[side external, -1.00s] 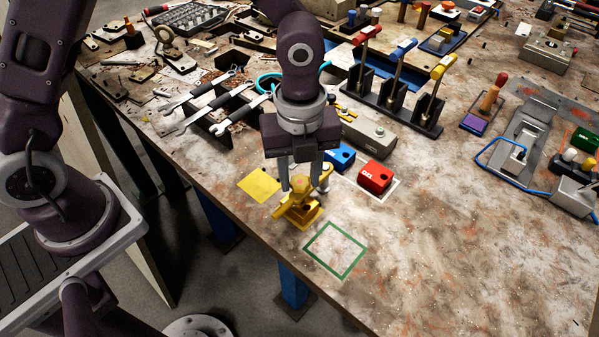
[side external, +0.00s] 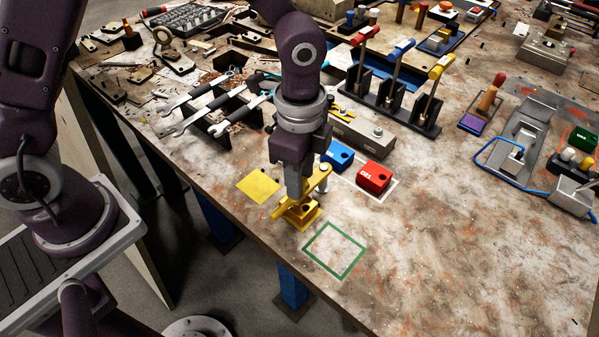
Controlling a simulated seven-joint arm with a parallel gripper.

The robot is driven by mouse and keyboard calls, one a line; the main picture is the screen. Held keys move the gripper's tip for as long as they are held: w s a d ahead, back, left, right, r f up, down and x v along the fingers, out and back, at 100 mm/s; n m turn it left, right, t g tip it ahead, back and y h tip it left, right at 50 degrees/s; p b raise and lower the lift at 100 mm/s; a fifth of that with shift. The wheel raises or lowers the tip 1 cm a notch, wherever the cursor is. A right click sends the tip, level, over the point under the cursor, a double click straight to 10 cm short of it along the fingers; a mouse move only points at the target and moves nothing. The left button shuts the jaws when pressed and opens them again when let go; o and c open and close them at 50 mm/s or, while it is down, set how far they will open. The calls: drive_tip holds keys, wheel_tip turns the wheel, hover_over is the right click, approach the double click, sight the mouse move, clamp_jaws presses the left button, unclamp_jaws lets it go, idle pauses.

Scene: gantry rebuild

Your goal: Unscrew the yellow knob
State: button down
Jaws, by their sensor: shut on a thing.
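The yellow fixture (side external: 312,216) stands on the worktable near its front edge, with a yellow bar sticking up to its right. My gripper (side external: 294,194) points straight down onto the top of this fixture. Its fingers are seen nearly edge-on, one in front of the other, and are shut on the yellow knob there. The knob is mostly hidden by the fingers, and its thread cannot be seen.
A yellow square (side external: 258,187) lies left of the fixture and a green outlined square (side external: 335,249) in front right. A blue block (side external: 338,155) and a red block (side external: 373,177) stand close behind right. Upright levers (side external: 397,90) stand further back. The right front table is clear.

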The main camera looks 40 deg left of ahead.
drive_tip(key=n, duration=0.7)
drive_tip(key=shift+w+a, duration=0.1)
drive_tip(key=shift+w, duration=0.1)
drive_tip(key=n, duration=0.4)
drive_tip(key=shift+a, duration=0.1)
drive_tip(key=n, duration=0.3)
drive_tip(key=shift+n, duration=0.3)
drive_tip(key=n, duration=0.5)
drive_tip(key=shift+a+f+n, duration=0.1)
drive_tip(key=shift+a+n, duration=0.05)
drive_tip(key=shift+n, duration=0.15)
drive_tip(key=n, duration=0.5)
drive_tip(key=shift+s, duration=0.2)
drive_tip(key=shift+n, duration=0.3)
drive_tip(key=c, duration=1.1)
unclamp_jaws()
